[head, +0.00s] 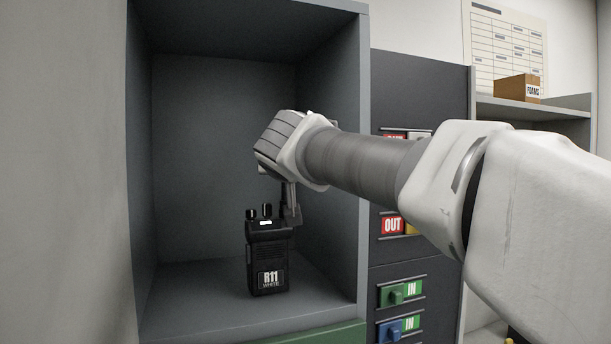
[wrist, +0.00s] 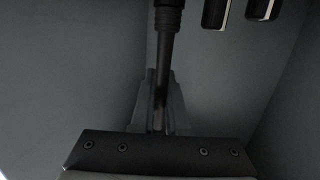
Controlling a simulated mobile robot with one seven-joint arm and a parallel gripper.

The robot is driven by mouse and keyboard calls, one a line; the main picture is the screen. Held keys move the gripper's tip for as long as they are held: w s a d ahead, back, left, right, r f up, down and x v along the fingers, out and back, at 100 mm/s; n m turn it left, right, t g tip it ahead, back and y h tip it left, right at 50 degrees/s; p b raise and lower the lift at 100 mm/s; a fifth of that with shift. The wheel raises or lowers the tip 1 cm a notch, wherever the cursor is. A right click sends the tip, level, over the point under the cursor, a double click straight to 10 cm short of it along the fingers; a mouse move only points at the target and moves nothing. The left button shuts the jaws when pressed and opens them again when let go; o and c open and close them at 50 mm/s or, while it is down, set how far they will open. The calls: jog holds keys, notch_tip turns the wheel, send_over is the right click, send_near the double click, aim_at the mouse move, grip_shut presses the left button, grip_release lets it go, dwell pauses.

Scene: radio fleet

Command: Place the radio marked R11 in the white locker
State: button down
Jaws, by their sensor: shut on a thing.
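The black radio marked R11, with WHITE below it (head: 269,272), is upright inside a grey open compartment (head: 190,290). My gripper (head: 291,212) is at the radio's top right and shut on its antenna. In the wrist view the black antenna (wrist: 163,70) runs down between my gripper's fingers (wrist: 158,115). Two knobs show at the top of that view. The radio's base is at or just above the compartment floor; I cannot tell if it touches. No white marking shows on the compartment; a green strip (head: 325,336) lies below its front edge.
The compartment's right wall (head: 348,170) stands close to my wrist. Right of it is a dark panel (head: 410,85) with OUT and IN sliders (head: 403,293). A shelf farther right holds a small cardboard box (head: 518,88). Floor space is free left of the radio.

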jog(key=shift+f, duration=0.25)
jog(key=shift+f, duration=0.15)
jog(key=c, duration=0.9)
grip_release()
